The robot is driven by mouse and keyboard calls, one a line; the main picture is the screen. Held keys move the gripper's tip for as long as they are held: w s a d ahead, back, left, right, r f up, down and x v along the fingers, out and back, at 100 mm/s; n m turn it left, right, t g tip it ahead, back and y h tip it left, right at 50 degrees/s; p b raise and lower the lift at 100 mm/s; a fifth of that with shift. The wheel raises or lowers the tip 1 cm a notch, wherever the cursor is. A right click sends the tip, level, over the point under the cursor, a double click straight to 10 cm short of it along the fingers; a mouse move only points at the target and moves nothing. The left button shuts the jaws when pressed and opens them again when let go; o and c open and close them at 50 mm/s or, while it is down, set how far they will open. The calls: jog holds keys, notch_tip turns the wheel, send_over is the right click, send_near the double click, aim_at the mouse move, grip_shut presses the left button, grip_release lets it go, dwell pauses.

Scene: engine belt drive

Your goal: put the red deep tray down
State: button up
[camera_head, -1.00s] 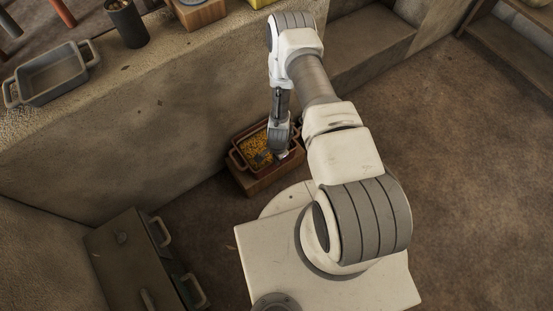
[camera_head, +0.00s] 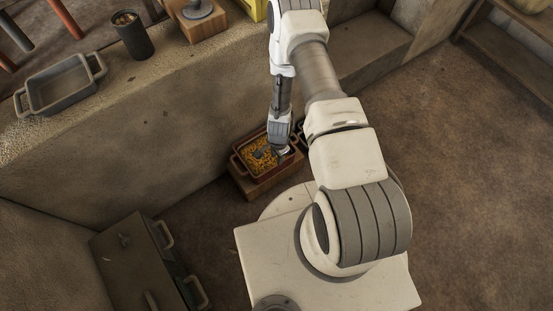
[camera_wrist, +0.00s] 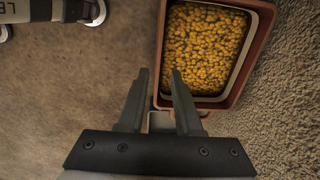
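The red deep tray (camera_head: 243,163), filled with yellow bits, rests level on a wooden block (camera_head: 275,187) in the head view. In the wrist view the tray (camera_wrist: 262,38) is at the upper right, seen from above. My gripper (camera_head: 283,152) is at the tray's right end in the head view. In the wrist view my gripper's (camera_wrist: 160,75) two fingers stand apart, with their tips beside the tray's near corner. A pale, handle-like piece (camera_wrist: 160,121) shows between and below the fingers. I cannot tell whether they touch it.
A stone ledge (camera_head: 180,130) runs behind the tray and carries a grey tray (camera_head: 60,88) and a dark cup (camera_head: 131,38). A dark cabinet with handles (camera_head: 125,262) stands at the lower left. The floor (camera_head: 470,190) at right is clear.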

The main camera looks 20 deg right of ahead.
jog(key=w+a+r+n+t, duration=0.1)
jog(key=w+r+n, duration=0.3)
jog(key=r, duration=1.6)
jog(key=w+r+n+t, duration=0.2)
jog(key=w+r+n, duration=0.1)
jog(key=r, duration=1.7)
jog(key=s+r+n+t, duration=0.1)
jog(key=s+r+n, duration=0.45)
jog(key=r, duration=0.85)
jog(key=s+r+n, duration=0.1)
jog(key=s+r, duration=0.3)
jog(key=s, duration=0.3)
jog(key=s+r+n+t, duration=0.1)
jog(key=s+r, duration=0.2)
jog(key=s, duration=0.5)
jog(key=shift+d+r+p, duration=0.35)
jog(key=shift+d+p, duration=0.1)
jog(key=shift+r, duration=0.1)
notch_tip(320, 180, up, 24)
jog(key=p, duration=2.4)
